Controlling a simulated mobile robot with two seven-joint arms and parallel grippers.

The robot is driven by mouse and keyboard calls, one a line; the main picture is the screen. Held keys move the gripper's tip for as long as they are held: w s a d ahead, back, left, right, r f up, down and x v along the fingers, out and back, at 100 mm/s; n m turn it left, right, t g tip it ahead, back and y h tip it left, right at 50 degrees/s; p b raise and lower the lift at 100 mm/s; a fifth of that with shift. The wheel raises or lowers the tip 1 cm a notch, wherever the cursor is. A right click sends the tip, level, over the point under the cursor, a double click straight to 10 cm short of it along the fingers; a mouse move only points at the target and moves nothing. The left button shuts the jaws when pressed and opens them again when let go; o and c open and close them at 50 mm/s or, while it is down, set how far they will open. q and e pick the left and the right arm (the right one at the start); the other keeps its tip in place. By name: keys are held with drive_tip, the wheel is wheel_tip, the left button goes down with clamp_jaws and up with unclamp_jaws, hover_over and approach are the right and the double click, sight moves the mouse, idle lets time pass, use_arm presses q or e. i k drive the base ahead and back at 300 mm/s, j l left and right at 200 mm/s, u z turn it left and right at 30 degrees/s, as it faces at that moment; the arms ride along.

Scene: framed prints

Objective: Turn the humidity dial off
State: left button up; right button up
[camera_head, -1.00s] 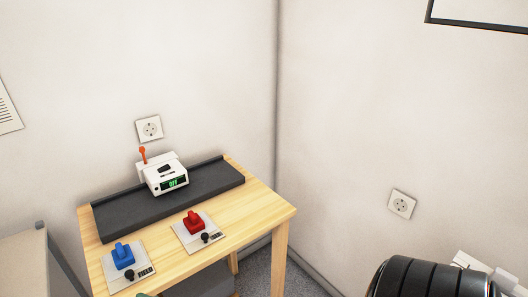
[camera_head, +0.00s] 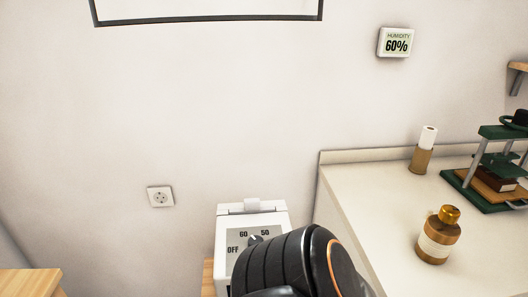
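The humidity dial unit (camera_head: 236,232) is a white box at the lower middle, with a grey panel marked OFF, 60 and 50. Part of a dark pointer or knob shows near the 60 and 50 marks; the rest is hidden. A black ribbed part of my arm (camera_head: 280,262) covers the panel's right and lower side. A wall display (camera_head: 396,42) at the upper right reads HUMIDITY 60%. I see no fingertips of either gripper.
A white counter (camera_head: 365,215) on the right carries a brown-and-white bottle (camera_head: 436,238), a paper roll in a brown holder (camera_head: 423,156) and a green press (camera_head: 490,170). A wall socket (camera_head: 160,197) is left of the unit. A wooden table corner (camera_head: 30,283) is at lower left.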

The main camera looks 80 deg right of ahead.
sight(253, 240)
drive_tip(key=j+z, duration=0.1)
drive_tip(key=z, duration=0.4)
drive_tip(key=i+j+z, duration=0.1)
drive_tip(key=z, duration=0.35)
drive_tip(key=j+z, duration=0.15)
drive_tip(key=z, duration=0.35)
